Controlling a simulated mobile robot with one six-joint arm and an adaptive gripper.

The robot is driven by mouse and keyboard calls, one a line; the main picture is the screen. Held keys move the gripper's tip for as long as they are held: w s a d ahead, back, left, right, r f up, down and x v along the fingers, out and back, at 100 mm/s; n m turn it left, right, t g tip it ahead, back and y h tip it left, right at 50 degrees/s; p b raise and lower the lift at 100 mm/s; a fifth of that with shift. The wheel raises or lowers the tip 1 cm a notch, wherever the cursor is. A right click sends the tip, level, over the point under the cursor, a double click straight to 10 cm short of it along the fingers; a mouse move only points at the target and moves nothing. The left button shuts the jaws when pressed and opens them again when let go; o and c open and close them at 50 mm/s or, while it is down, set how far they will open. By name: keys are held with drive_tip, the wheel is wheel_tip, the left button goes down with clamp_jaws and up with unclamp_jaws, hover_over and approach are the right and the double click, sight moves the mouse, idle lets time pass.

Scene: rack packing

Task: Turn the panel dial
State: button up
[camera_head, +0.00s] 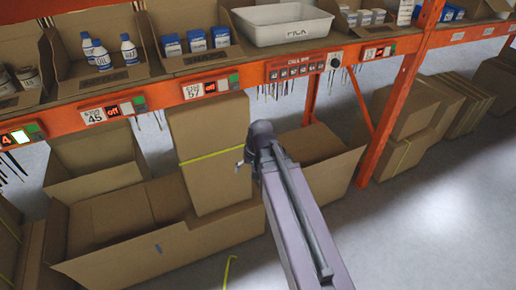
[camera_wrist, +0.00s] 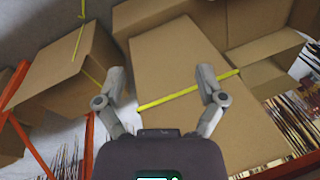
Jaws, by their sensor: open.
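The call panel (camera_head: 297,68) is an orange and dark strip with several round buttons on the rack's front beam. A small dark round dial (camera_head: 336,60) sits at its right end; which way it points is too small to tell. My gripper (camera_head: 242,164) is in front of the rack, below and left of the panel and dial, near a tall carton. In the wrist view my gripper (camera_wrist: 161,70) has its two fingers spread apart with nothing between them. The panel and dial do not show in the wrist view.
A white tray (camera_head: 283,24) marked PICK stands on the shelf above the panel. A tall taped carton (camera_head: 210,150) and an open carton (camera_head: 165,245) stand below the beam. An orange diagonal brace (camera_head: 358,103) runs below the dial.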

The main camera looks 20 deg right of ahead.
drive_tip(key=s, duration=0.1)
drive_tip(key=s+a+n+g+h, duration=0.1)
drive_tip(key=s, duration=0.1)
drive_tip(key=s+a+n+h, duration=0.1)
drive_tip(key=s, duration=0.1)
drive_tip(key=shift+s+a+f, duration=0.1)
drive_tip(key=shift+f, duration=0.3)
